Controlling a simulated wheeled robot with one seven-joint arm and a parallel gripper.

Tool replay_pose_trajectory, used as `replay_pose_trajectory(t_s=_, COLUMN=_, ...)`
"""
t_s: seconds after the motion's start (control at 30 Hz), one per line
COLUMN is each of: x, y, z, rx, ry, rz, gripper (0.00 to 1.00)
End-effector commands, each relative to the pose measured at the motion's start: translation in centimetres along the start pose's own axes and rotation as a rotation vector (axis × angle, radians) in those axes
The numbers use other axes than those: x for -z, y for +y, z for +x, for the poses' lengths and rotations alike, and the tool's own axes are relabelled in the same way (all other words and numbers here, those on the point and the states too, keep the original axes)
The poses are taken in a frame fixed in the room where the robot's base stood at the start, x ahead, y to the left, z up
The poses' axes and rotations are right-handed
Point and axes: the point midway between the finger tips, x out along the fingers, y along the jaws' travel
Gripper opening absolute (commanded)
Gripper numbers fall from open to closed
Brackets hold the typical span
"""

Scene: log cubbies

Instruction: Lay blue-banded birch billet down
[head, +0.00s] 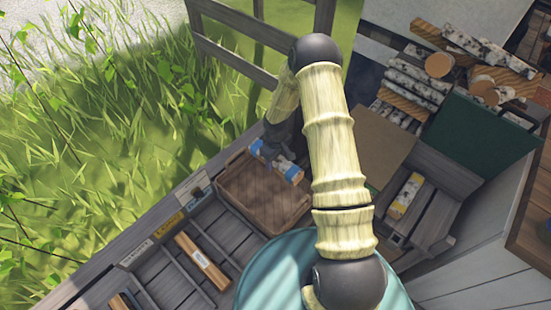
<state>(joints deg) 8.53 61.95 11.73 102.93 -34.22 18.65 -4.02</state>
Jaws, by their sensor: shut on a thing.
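The blue-banded birch billet (292,171) shows a blue band at each end of its visible length. My gripper (277,153) is shut on it, and the gripper and arm hide part of its middle. The billet is over the upper right part of a brown shallow tray (244,195). I cannot tell whether the billet touches the tray. The rest of the tray looks empty.
Grey wooden cubbies with small labels (170,226) lie left of the tray. One holds a brown billet (203,262), and another billet (120,302) shows at the bottom. A birch billet (405,196) lies in a wooden box at right. Stacked logs (415,82) stand behind.

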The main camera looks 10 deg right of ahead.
Motion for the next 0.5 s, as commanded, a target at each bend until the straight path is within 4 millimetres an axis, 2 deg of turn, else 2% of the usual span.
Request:
replay_pose_trajectory(t_s=0.17, x=-0.1, y=0.0, z=0.7, rx=0.0, ry=0.001, rz=0.002, gripper=0.17)
replay_pose_trajectory(t_s=0.5, x=-0.1, y=0.0, z=4.4, rx=0.0, ry=0.0, rz=0.002, gripper=0.17)
